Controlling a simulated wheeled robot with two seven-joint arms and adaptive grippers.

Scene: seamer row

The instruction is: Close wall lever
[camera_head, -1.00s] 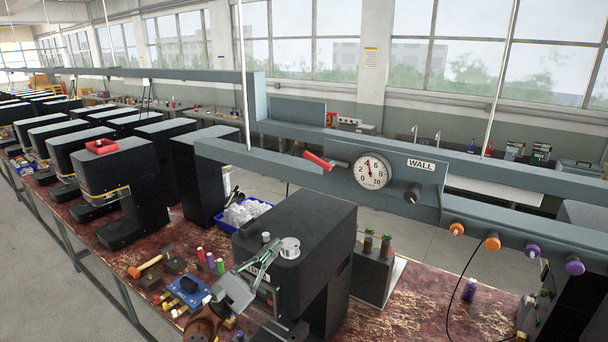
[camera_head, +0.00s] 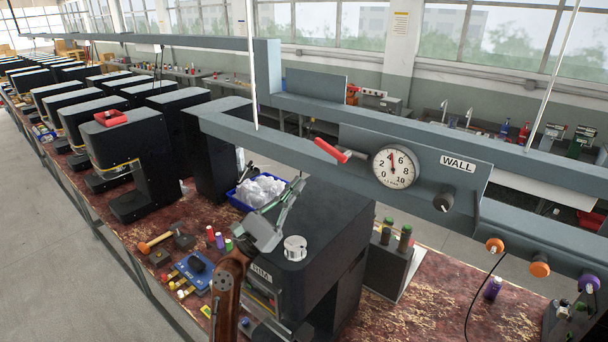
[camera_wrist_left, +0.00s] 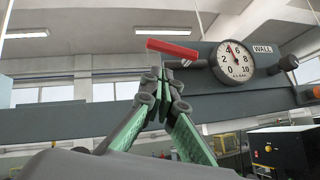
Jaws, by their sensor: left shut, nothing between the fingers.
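The wall lever has a red handle (camera_head: 331,151) on a short metal arm, mounted on the grey overhead rail left of a round dial gauge (camera_head: 395,167). A plate (camera_head: 458,163) reading WALL sits right of the dial. The handle slants up to the left in the head view. My left gripper (camera_head: 298,183) is below and left of the handle, apart from it, with its fingers together and empty. In the left wrist view the red handle (camera_wrist_left: 172,49) lies nearly level just beyond the shut fingertips (camera_wrist_left: 167,70). My right gripper is not in view.
A black machine (camera_head: 330,225) stands under my left gripper. A blue bin (camera_head: 240,201) of white pieces is behind it. Tools and small bottles lie on the red bench (camera_head: 160,222). A black knob (camera_head: 444,202) and orange knobs (camera_head: 540,266) stick out from the rail.

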